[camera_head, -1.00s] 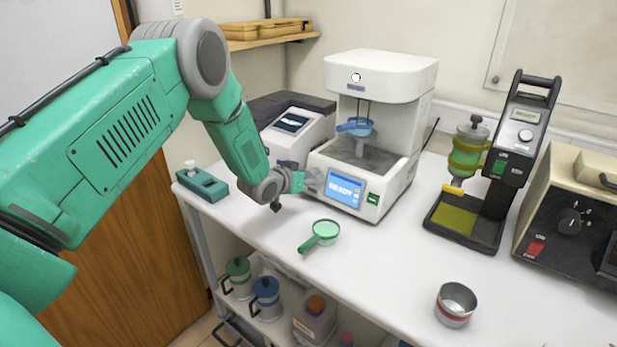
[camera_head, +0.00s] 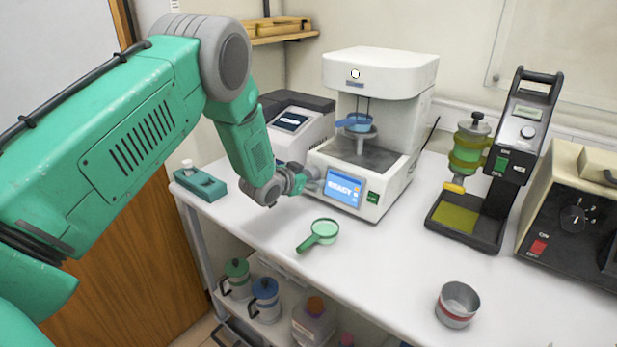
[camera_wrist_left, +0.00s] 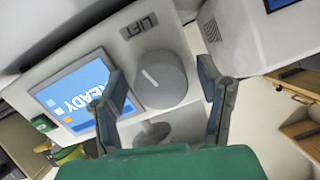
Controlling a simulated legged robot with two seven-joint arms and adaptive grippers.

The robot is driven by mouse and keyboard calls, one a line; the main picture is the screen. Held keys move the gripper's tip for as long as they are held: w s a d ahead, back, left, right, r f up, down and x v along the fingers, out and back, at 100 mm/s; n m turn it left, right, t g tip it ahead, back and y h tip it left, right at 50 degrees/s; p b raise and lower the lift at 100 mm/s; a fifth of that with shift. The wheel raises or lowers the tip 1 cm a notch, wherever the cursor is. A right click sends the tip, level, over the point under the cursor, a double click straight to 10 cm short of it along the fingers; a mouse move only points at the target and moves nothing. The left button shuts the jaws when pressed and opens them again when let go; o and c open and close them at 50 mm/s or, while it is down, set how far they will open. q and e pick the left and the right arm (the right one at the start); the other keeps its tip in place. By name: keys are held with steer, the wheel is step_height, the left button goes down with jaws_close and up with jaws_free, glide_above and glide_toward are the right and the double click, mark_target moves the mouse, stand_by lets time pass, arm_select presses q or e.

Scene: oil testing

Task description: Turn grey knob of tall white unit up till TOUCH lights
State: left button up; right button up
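The grey knob (camera_wrist_left: 160,80), labelled LIFT and with a white pointer line, shows in the left wrist view. My left gripper (camera_wrist_left: 162,68) is open, one finger on each side of the knob, with visible gaps. In the head view, my left gripper (camera_head: 302,178) is at the unit's front left and hides most of the knob. My right gripper is out of view.
A dark stand with a green cylinder (camera_head: 468,150) and a beige-black box (camera_head: 570,215) are to the right. A grey device (camera_head: 300,125) stands close behind my gripper.

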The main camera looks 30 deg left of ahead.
arm_select(q)
steer(key=shift+s+d+r, duration=0.1)
steer(key=shift+r, duration=0.05)
steer(key=shift+s+r, duration=0.1)
steer(key=shift+s, duration=0.15)
steer(key=v, duration=1.1)
steer(key=shift+s, duration=0.1)
